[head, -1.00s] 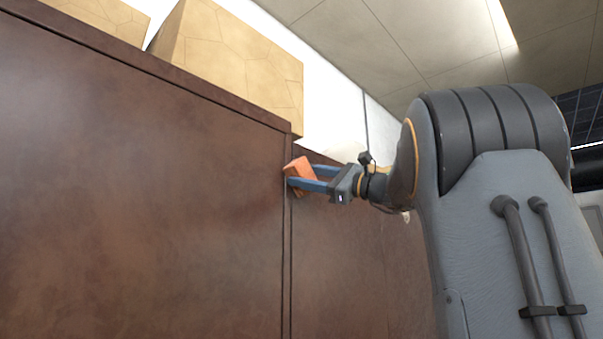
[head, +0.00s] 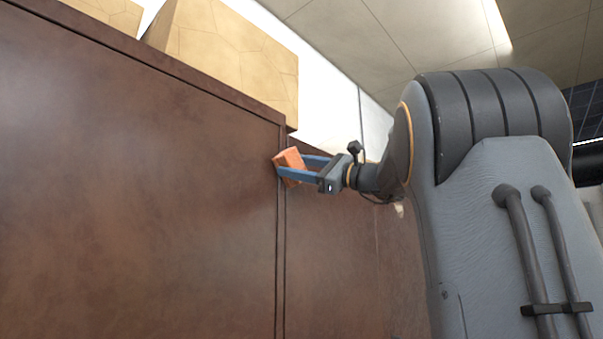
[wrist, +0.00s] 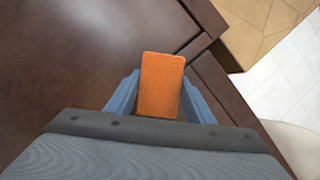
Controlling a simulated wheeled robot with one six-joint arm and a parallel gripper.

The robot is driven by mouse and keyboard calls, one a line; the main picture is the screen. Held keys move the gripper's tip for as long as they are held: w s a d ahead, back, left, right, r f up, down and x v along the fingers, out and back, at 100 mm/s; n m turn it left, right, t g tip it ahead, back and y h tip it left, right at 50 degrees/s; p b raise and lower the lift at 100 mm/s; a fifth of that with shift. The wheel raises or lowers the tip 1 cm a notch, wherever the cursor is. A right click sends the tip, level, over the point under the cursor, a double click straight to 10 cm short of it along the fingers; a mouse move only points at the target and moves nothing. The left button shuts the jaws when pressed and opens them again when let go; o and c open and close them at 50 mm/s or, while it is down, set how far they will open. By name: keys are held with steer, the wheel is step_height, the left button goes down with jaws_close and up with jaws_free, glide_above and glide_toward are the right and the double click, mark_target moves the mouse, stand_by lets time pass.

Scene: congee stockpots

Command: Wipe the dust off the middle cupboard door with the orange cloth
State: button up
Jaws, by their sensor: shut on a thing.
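The orange cloth (head: 290,160) is a folded, block-like pad between the blue fingers of my gripper (head: 288,164). My gripper is shut on it. In the head view the cloth is at the upper corner of a large brown cupboard door (head: 140,180), by the vertical seam with the door to its right (head: 325,240). In the wrist view the cloth (wrist: 161,85) stands upright between the fingers, in front of the brown door face (wrist: 90,50). I cannot tell whether it touches the door. No distinct dust patch shows; the brown surface looks mottled.
Tan boxes (head: 225,60) stand on top of the cupboard, close above the cloth. A white wall (head: 330,95) is behind them. My arm fills the right side of the head view. The large left door face is clear of objects.

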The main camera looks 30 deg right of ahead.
steer(key=shift+a, duration=0.3)
steer(key=shift+s+f, duration=0.1)
steer(key=shift+s, duration=0.2)
steer(key=s, duration=0.1)
steer(key=s+d, duration=0.1)
steer(key=s+b, duration=0.1)
steer(key=shift+s+d, duration=0.5)
steer(key=shift+s, duration=0.45)
steer(key=s, duration=0.1)
steer(key=s+d, duration=0.1)
steer(key=shift+s, duration=0.4)
steer(key=shift+d, duration=0.1)
